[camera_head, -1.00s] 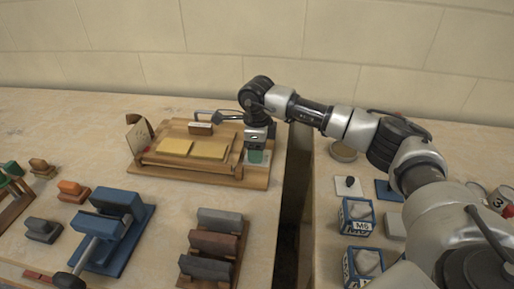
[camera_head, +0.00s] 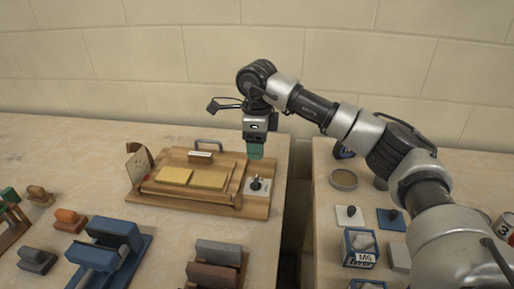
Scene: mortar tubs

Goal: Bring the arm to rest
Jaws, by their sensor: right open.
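My right arm reaches in from the right side. Its gripper (camera_head: 254,150) points down above the right end of a wooden board (camera_head: 205,207), and its green tips show just over the white pad (camera_head: 257,185). A dark knob (camera_head: 256,183) stands upright on that pad, apart from the gripper. The gripper is open, and I see nothing held in it. My left gripper is not in view.
The board carries two yellow slabs (camera_head: 174,175) and a handle. Blue (camera_head: 108,250), orange and grey blocks stand at left and front. A dark gap (camera_head: 296,215) splits the two tables. The right table holds a round dish (camera_head: 343,180), knobbed pads and a blue-white box (camera_head: 359,246).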

